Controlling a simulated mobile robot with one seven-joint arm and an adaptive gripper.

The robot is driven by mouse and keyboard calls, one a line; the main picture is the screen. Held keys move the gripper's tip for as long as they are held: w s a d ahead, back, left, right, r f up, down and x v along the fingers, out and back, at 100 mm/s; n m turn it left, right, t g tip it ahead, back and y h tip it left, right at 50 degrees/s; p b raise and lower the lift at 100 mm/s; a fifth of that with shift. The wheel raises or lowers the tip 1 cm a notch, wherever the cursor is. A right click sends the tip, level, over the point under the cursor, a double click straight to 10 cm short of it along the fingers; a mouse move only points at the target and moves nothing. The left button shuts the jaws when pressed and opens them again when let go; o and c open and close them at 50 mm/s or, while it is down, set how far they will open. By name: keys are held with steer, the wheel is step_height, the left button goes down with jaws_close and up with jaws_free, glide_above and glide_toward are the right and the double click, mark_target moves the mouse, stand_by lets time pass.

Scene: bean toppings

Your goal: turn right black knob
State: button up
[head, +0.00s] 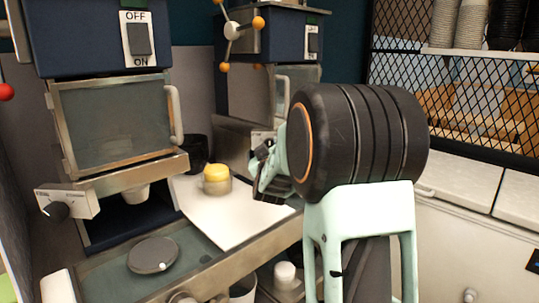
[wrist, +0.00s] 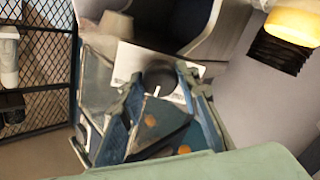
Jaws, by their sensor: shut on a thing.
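The right black knob (wrist: 159,77) sits on a white plate (wrist: 128,60) in the wrist view. My gripper (wrist: 156,88) has one finger on each side of it and is shut on it. In the head view my gripper (head: 266,172) is at the front of the right-hand machine (head: 296,88), where my wrist and hand hide the right knob. A second black knob (head: 56,211) is on the left-hand machine (head: 110,125), on a white plate, well away from my gripper.
A yellow-topped pot (head: 216,180) stands on a white sheet (head: 235,220) left of my gripper. A round grey disc (head: 153,255) lies at the front left. A mesh-fronted shelf (head: 465,95) with stacked cups is at the right.

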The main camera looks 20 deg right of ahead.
steer(key=n, duration=0.4)
steer(key=shift+n+h+p, duration=0.3)
steer(key=shift+n+p, duration=0.6)
steer(key=shift+n, duration=1.7)
steer(key=o, duration=1.2)
steer(key=shift+c, duration=0.2)
steer(key=v, duration=1.2)
steer(key=shift+r, duration=0.2)
